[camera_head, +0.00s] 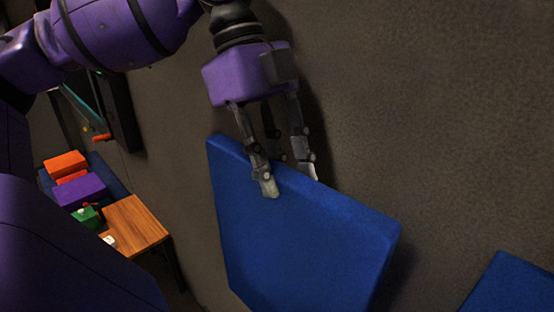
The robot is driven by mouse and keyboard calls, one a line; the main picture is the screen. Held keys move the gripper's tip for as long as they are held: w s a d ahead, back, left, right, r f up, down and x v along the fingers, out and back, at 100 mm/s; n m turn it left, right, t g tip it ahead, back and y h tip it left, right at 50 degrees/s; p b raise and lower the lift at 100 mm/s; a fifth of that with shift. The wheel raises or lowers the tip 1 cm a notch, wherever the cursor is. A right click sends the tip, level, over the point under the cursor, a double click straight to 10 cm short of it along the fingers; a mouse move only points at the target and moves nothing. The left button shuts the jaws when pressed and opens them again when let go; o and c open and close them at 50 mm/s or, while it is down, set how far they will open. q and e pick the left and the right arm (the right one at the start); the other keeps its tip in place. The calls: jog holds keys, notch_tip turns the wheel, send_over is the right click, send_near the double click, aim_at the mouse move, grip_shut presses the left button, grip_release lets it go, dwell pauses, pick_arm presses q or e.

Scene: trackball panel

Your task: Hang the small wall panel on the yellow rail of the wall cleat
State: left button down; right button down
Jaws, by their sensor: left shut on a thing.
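The small wall panel (300,235) is a flat blue slab in the middle of the head view, tilted, with its top edge sloping down to the right. My left gripper (290,185) comes from above and is shut on the panel's top edge, one finger on its front face and one behind. A second blue slab (515,285) shows at the lower right corner, cut off by the frame. I cannot make out the yellow rail or the wall cleat. My right gripper is not in view.
A dark grey wall (430,110) fills the right side behind the panel. At the lower left, a small wooden table (140,222) stands beside orange, purple and green objects. A dark frame with an orange-red part (101,137) is at the wall further left.

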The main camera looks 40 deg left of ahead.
pick_arm(q)
jog(key=c, duration=1.3)
grip_release()
jog(key=v, duration=1.2)
jog(key=shift+d, duration=0.1)
